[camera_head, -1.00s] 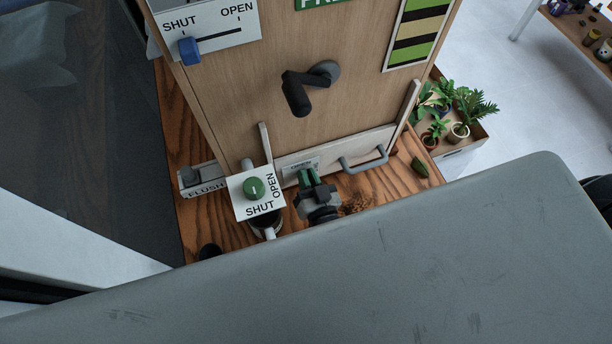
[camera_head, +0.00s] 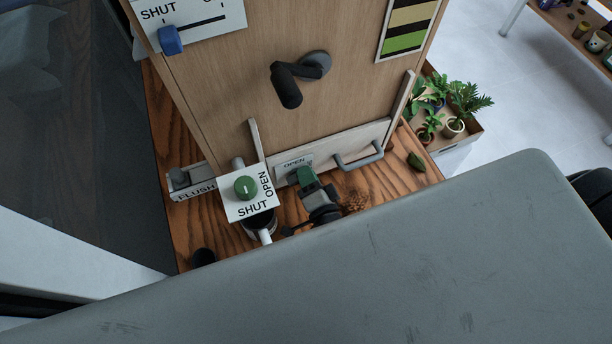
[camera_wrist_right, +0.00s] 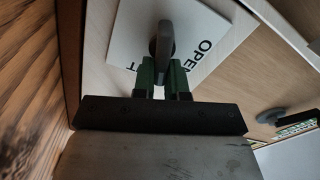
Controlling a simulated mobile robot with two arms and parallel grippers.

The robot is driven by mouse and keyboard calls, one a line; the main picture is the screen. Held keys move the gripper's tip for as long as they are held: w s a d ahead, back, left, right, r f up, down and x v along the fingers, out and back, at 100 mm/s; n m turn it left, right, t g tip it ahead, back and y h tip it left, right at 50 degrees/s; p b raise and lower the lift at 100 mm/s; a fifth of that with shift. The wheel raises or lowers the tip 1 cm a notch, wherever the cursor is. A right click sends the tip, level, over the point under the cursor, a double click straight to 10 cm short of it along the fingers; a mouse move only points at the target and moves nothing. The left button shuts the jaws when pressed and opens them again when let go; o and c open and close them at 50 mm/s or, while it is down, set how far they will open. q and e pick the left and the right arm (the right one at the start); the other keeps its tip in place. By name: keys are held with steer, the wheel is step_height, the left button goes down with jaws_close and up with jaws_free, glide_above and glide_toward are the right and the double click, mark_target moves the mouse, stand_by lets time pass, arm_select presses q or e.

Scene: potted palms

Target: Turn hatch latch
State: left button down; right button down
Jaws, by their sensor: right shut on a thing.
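A small white plate (camera_head: 287,165) lettered OPEN is on the low light-coloured panel at the foot of the wooden board. In the right wrist view a grey latch lever (camera_wrist_right: 162,42) stands out from that plate (camera_wrist_right: 196,22), partly covering its lettering. My right gripper (camera_head: 304,174) has green fingers and is shut on the lever; its fingers (camera_wrist_right: 163,78) sit on either side of it. In the head view the gripper hides the lever. My left gripper is not in view.
A green knob (camera_head: 245,187) on a SHUT/OPEN plate is just left of my right gripper. A grey handle (camera_head: 358,160) is to its right, and a black crank (camera_head: 290,84) above. A blue slider (camera_head: 170,40) is upper left. Potted plants (camera_head: 453,125) stand at right.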

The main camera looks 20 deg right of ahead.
steer(key=shift+d+f+m+b, duration=0.15)
steer(key=shift+m+b, duration=0.15)
steer(key=shift+m, duration=0.35)
steer(key=shift+a+f+m+b, duration=0.1)
steer(key=shift+m+b, duration=0.15)
steer(key=shift+m, duration=0.45)
steer(key=shift+d+f+m+b, duration=0.15)
steer(key=shift+m+b, duration=0.15)
steer(key=shift+m, duration=0.35)
steer(key=shift+a, duration=0.15)
steer(key=c, duration=1.2)
jaws_free()
steer(key=shift+o, duration=0.2)
steer(key=s+b, duration=0.1)
steer(key=s, duration=0.4)
steer(key=s+b, duration=0.1)
steer(key=s, duration=0.4)
steer(key=shift+d+f, duration=0.1)
steer(key=shift+d, duration=0.1)
steer(key=shift+s, duration=0.45)
